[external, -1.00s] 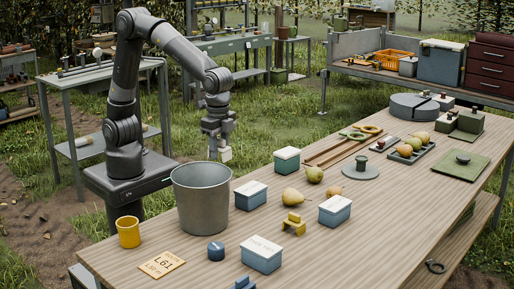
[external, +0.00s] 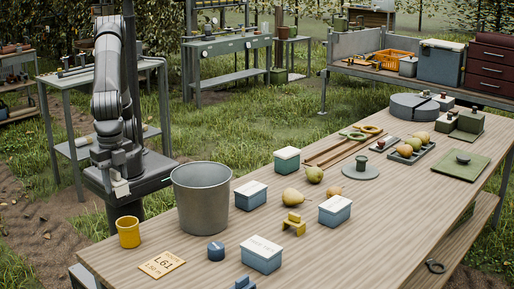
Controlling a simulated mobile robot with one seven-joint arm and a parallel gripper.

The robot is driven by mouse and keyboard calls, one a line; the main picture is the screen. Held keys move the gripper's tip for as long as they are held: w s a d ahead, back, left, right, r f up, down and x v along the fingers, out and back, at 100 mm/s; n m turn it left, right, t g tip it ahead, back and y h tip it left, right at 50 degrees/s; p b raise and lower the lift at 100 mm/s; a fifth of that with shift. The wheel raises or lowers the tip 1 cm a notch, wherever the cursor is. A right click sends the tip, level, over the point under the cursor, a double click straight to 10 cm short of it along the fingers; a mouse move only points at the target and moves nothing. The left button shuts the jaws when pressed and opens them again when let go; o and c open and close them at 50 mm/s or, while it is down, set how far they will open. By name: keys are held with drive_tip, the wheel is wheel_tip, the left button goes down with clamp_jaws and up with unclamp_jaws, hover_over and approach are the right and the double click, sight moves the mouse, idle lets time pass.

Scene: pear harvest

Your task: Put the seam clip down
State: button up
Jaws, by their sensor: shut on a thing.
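My gripper (external: 119,186) hangs at the left over my own base, left of the grey bucket and clear of the wooden table. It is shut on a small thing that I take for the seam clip. Only a pale patch shows at the fingertips, and the clip's shape is too small to make out. The wooden table (external: 346,246) stands to the right of my arm, with no contact between it and my gripper.
A grey bucket (external: 201,200), yellow cup (external: 128,232), label card (external: 162,265) and blue knob (external: 216,251) are at the table's near left. Lidded boxes, pears and a yellow block (external: 293,224) fill the middle. Bare wood shows along the front right. A side bench (external: 62,84) stands behind my arm.

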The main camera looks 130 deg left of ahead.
drive_tip(key=shift+s+d+f, duration=0.1)
drive_tip(key=shift+s+d, duration=0.3)
drive_tip(key=shift+d, duration=0.4)
wheel_tip(320, 180, down, 11)
hover_over(162, 264)
wheel_tip(162, 264, down, 7)
drive_tip(key=shift+f, duration=1.9)
drive_tip(key=shift+f, duration=0.2)
drive_tip(key=o, duration=1)
drive_tip(key=shift+o, duration=0.2)
drive_tip(key=shift+r, duration=0.1)
